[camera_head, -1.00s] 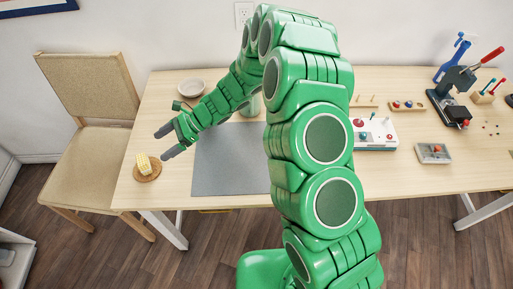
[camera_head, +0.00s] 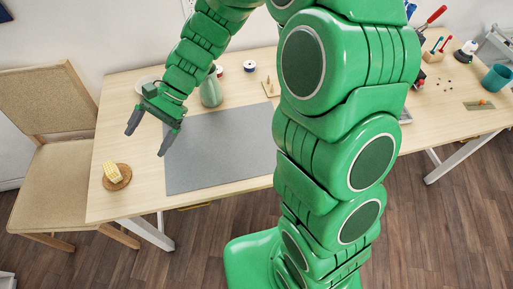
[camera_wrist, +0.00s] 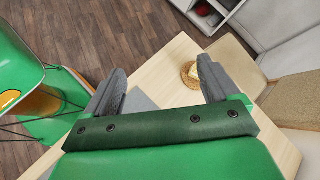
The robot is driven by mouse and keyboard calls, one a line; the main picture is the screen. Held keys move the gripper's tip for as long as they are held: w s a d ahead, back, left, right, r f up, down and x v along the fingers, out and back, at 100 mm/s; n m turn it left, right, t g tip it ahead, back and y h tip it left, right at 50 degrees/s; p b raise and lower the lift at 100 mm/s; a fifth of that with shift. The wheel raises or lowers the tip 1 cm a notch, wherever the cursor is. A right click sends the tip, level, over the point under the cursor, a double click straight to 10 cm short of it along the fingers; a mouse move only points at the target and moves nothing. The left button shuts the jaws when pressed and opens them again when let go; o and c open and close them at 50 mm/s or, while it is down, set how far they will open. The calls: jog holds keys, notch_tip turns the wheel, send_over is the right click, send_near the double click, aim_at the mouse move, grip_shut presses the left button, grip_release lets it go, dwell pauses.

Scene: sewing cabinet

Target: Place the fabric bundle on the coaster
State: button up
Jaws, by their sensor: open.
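The fabric bundle (camera_head: 113,172), yellow and cream, rests on the round brown coaster (camera_head: 124,183) at the left end of the table. Both also show in the wrist view, the bundle (camera_wrist: 193,71) on the coaster (camera_wrist: 185,79), small and beyond the fingers. My gripper (camera_head: 146,140) is open and empty, above the table to the upper right of the coaster and apart from the bundle. In the wrist view my gripper (camera_wrist: 160,85) has its two grey fingers wide apart with nothing between them.
A grey mat (camera_head: 215,150) lies to the right of the coaster on the wooden table (camera_head: 110,215). A pale bowl (camera_head: 146,84) and a green vase (camera_head: 211,92) stand behind my gripper. A chair (camera_head: 50,170) stands at the left. The right side holds tools and a teal cup (camera_head: 497,77).

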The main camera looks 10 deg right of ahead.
jog(key=s+d+r+n+t+h, duration=0.1)
jog(key=s+d+r+n+h, duration=0.1)
jog(key=s+d, duration=0.4)
jog(key=s+d+r+n+t+h, duration=0.1)
jog(key=s+d+r+h, duration=0.3)
jog(key=d, duration=1)
jog(key=s+d+r+n+t+h, duration=0.2)
jog(key=s+d+r+n+h, duration=0.1)
jog(key=s+d, duration=0.6)
jog(key=shift+d, duration=0.9)
